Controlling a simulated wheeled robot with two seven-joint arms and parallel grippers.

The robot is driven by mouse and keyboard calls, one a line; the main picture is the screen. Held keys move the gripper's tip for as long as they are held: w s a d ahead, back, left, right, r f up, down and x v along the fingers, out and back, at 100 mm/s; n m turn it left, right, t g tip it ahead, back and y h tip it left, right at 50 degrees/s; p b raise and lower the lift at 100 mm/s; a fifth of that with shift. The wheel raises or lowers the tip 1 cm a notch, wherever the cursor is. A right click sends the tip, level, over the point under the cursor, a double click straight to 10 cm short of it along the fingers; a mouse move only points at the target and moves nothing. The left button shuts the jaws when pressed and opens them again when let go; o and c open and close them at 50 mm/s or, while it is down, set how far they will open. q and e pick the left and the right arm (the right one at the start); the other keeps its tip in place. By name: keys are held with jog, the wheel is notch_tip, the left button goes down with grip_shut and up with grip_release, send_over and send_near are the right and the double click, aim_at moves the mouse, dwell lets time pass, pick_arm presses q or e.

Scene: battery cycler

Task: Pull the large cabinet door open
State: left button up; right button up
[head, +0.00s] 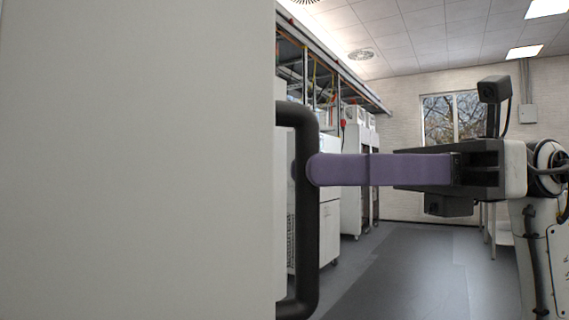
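A large pale, flat panel (135,160) fills the left half of the head view. I cannot tell whether it is the cabinet door or the cabinet's side. A black bar handle (306,240) stands out to the right of its edge and runs upright. My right gripper (312,169) comes in from the right, level, with a purple finger whose tip overlaps the handle's upper part. The other finger is hidden behind it, so the grip on the bar cannot be seen. My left gripper is not in view.
White cabinets (355,170) and racks line the wall behind the handle. Grey floor (405,275) lies open to the right of them. A window (452,118) is in the far brick wall, and a table leg shows behind my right arm.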

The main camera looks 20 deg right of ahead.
aim_at(300, 170)
jog(key=shift+w+a, duration=0.2)
jog(key=shift+a, duration=1)
jog(key=shift+w+a, duration=0.2)
jog(key=shift+a, duration=0.95)
jog(key=shift+d, duration=0.1)
jog(key=shift+c, duration=0.5)
grip_shut()
